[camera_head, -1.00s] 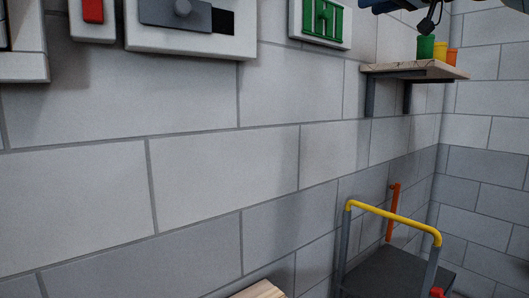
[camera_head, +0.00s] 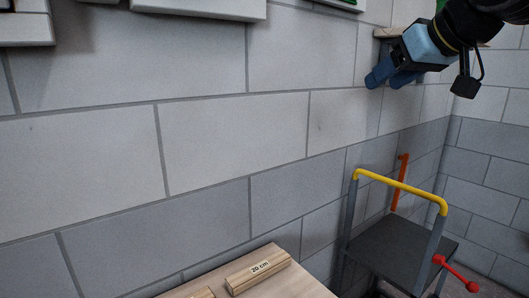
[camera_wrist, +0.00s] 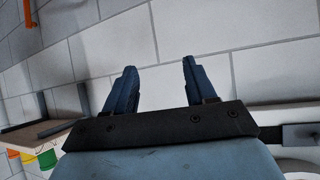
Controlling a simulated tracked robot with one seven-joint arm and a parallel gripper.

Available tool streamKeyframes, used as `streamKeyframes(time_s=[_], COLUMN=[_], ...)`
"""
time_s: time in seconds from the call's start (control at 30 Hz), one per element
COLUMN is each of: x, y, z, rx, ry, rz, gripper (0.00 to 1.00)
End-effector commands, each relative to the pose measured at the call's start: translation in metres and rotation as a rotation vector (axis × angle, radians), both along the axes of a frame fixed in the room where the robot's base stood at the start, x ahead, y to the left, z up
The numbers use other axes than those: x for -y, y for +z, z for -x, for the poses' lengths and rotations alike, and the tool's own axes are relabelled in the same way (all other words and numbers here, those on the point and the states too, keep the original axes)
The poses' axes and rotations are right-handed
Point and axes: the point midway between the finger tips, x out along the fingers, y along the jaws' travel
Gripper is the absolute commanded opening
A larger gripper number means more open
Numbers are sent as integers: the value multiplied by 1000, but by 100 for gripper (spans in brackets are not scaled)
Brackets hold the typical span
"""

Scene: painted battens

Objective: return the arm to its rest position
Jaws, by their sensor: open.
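My gripper (camera_head: 386,80) is at the upper right of the head view, in front of the wall shelf, with its blue fingers toward the wall. In the wrist view my gripper (camera_wrist: 158,82) has its two blue fingers spread apart, with only the grey block wall between them. It is open and empty. The rest of my arm runs out of the head view at the top right.
The shelf (camera_wrist: 35,133) carries green, orange and yellow cups. A batten marked 20 cm (camera_head: 260,271) lies on a wooden top (camera_head: 307,284) at the bottom. A cart with a yellow handle (camera_head: 400,190) stands at right. A red lever (camera_head: 456,273) sticks out beside it.

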Motion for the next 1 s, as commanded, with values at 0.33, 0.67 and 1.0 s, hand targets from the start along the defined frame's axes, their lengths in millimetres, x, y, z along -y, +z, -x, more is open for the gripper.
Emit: streamKeyframes(time_s=[0.33, 0.67, 1.0], x=[-1, 5, 6], y=[-115, -208, -229], z=[37, 74, 84], rx=[-227, -428, -476], ry=[-166, -321, -360], rz=[65, 93, 96], gripper=[56, 56, 56])
